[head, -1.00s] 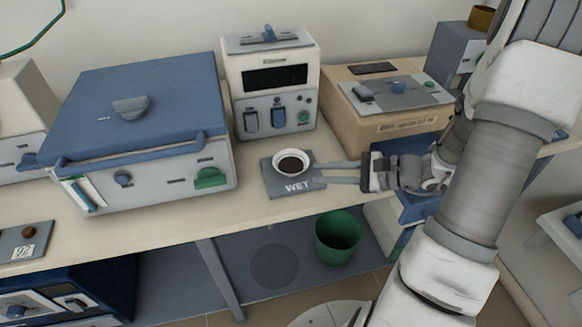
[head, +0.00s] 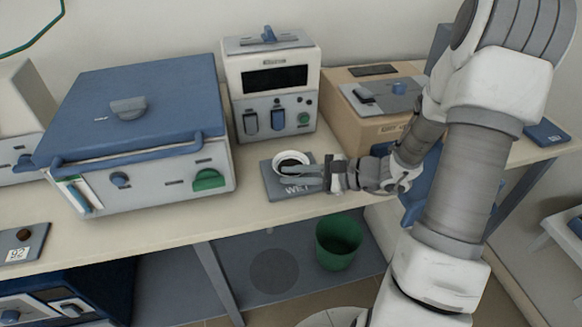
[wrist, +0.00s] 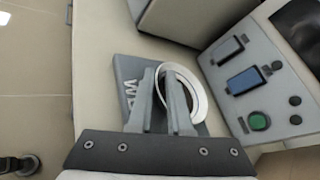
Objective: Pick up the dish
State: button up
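The dish (head: 291,156) is a small white round bowl with dark contents, standing on a grey mat (head: 272,187) marked WET. My gripper (head: 284,173) reaches in low from the right, and its fingers overlap the near side of the dish in the head view. In the wrist view, the dish (wrist: 202,100) lies partly behind the right finger, and the left finger is outside its rim. The fingertips (wrist: 160,76) are apart, with part of the rim appearing between them. I cannot tell whether they touch it. The fingers hide part of the dish and mat.
A blue-lidded furnace (head: 140,110) stands left of the mat. A white instrument (head: 270,85) stands close behind it. A tan box (head: 375,125) is at the back right. A green bin (head: 338,243) is below the bench. The bench front (head: 215,222) is clear.

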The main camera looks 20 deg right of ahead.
grip_shut()
